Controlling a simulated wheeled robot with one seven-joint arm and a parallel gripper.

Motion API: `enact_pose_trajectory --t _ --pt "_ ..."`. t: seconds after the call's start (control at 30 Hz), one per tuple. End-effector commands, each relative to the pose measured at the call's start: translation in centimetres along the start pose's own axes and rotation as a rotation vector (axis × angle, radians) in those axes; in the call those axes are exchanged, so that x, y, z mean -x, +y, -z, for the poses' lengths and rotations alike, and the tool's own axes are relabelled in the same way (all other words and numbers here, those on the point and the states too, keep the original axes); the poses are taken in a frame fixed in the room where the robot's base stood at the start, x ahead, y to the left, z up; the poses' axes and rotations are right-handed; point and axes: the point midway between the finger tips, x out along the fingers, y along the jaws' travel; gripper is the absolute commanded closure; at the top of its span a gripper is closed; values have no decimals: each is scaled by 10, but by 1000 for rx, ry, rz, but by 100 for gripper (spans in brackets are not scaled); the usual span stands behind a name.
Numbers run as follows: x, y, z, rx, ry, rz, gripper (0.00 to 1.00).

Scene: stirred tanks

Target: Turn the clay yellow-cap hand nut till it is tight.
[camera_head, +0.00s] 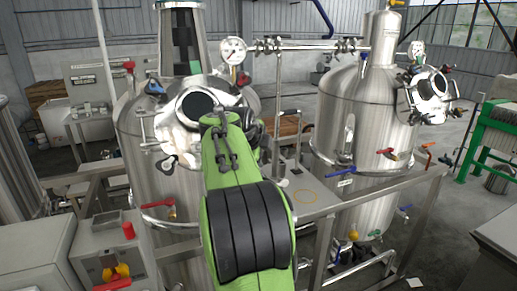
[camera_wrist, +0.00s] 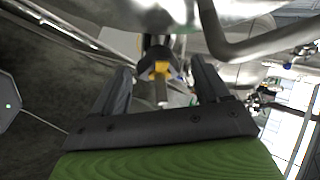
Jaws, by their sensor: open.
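In the wrist view, a hand nut with a yellow cap (camera_wrist: 161,69) hangs below the shiny metal rim of a tank fitting. Its body looks dark grey-brown in the shade, so I cannot be sure of its clay colour. My gripper (camera_wrist: 160,64) is open, with one dark finger on each side of the nut and a visible gap at both sides. The nut appears between or just beyond the fingertips; the depth is hard to tell. In the head view, my green arm reaches to the left tank's round hatch (camera_head: 197,104) and hides the nut.
A bent metal bar (camera_wrist: 255,42) passes close by my right finger in the wrist view. In the head view, a second steel tank (camera_head: 362,110) stands right. A steel frame rail (camera_head: 385,188) and a control box with a red button (camera_head: 128,231) stand in front.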

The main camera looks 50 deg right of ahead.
Motion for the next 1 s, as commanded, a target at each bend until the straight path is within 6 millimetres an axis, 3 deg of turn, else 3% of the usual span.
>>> enact_pose_trajectory --t 0.17,0.5,0.63,0.8,1.0 --pt "17 -1 -1 0 -3 4 25" --pt "113 -2 -2 0 -8 1 25" --pt "142 -3 -2 1 -6 1 25" --pt "158 -1 0 0 -2 0 25" --pt "158 0 0 0 0 0 25"
